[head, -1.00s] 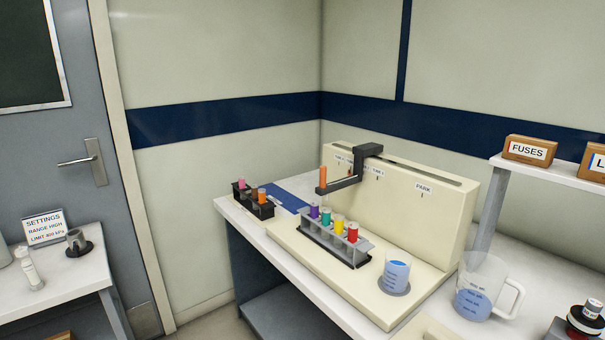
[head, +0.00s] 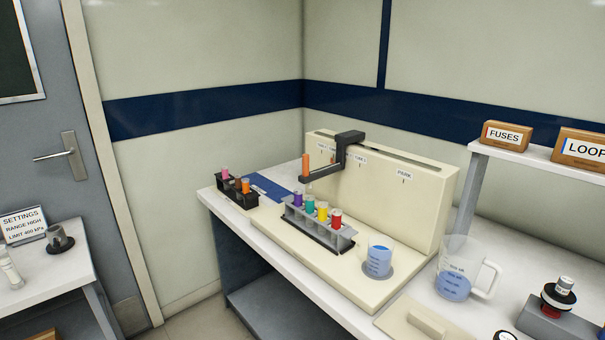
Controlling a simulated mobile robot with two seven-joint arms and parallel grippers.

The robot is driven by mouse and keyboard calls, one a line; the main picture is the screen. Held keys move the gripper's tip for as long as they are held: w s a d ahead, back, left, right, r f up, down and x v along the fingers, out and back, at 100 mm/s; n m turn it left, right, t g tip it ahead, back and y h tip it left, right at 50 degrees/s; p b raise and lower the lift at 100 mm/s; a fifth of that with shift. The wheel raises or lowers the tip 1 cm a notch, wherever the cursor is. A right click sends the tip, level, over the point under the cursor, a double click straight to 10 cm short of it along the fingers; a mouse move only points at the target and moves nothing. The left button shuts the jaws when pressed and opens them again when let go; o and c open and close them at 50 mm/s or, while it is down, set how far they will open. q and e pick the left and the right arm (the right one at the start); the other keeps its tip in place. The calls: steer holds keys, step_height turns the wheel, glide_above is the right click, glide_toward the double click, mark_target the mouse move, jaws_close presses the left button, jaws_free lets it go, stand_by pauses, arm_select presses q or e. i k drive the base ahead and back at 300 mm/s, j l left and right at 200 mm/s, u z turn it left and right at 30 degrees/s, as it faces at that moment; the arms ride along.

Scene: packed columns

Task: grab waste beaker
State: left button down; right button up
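A small clear beaker (head: 378,260) with blue liquid stands upright on a grey round spot at the front right of the cream apparatus base (head: 318,264). A larger clear jug (head: 456,284) with a handle and blue liquid stands on the bench to its right. I cannot read on either one a label that says waste. Neither of my grippers is in view.
A grey rack (head: 322,240) of colour-capped tubes stands left of the beaker. A dark arm (head: 335,170) with an orange piece overhangs it. A black rack (head: 238,193) sits further left. A cream lid (head: 426,322) lies in front. The fuses box (head: 505,136) is on a shelf.

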mark_target(379, 255)
steer(key=i+j+z, duration=0.1)
steer(key=i+j, duration=0.55)
steer(key=j, duration=0.15)
